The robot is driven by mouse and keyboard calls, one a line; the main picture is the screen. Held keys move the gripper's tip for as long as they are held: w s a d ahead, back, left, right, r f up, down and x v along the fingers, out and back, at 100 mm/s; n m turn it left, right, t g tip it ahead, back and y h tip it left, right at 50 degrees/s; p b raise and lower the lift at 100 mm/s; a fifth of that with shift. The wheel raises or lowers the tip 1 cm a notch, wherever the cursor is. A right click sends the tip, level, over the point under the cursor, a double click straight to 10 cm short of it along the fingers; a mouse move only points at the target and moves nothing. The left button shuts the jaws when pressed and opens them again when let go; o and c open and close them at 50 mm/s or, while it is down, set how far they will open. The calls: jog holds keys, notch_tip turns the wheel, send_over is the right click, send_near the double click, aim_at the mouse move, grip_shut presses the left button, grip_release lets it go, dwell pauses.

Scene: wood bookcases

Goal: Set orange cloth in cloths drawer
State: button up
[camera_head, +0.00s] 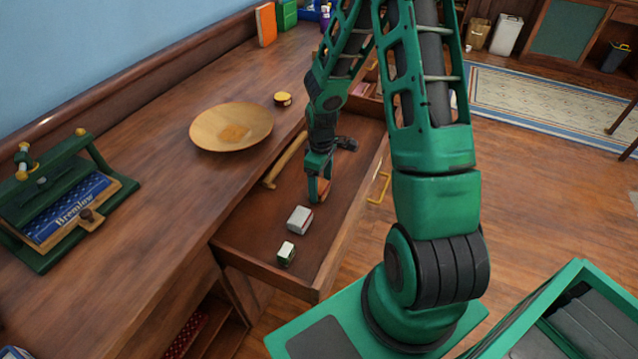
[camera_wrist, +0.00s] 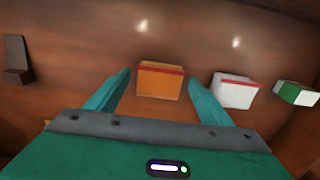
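My gripper (camera_head: 318,190) reaches down into an open wooden drawer (camera_head: 262,237). It is open. In the wrist view, its two teal fingers (camera_wrist: 161,90) stand apart on either side of an orange block-like item (camera_wrist: 160,80) with a red band along one edge. I cannot tell whether this item is folded cloth or a box. In the head view, the gripper mostly hides it.
A yellow-topped jar (camera_head: 283,98) stands behind the bowl. A green press (camera_head: 65,200) stands at left. Counter space near the bowl is clear.

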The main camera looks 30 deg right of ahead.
aim_at(320, 186)
jog(key=shift+r, duration=0.1)
notch_tip(320, 186, up, 11)
jog(key=s+d+r+m+h, duration=0.1)
jog(key=s+d+r+m, duration=0.15)
jog(key=s+r, duration=0.45)
jog(key=s+d+r+m, duration=0.2)
jog(key=s+r+m, duration=0.2)
jog(key=s+r, duration=0.2)
jog(key=s+a+r+m, duration=0.1)
jog(key=s+r+m, duration=0.1)
jog(key=s, duration=0.5)
jog(key=s+r+m+y, duration=0.1)
jog(key=s+m, duration=0.3)
jog(key=s, duration=0.4)
jog(key=shift+a+r, duration=0.4)
jog(key=shift+r, duration=0.4)
jog(key=shift+m, duration=0.25)
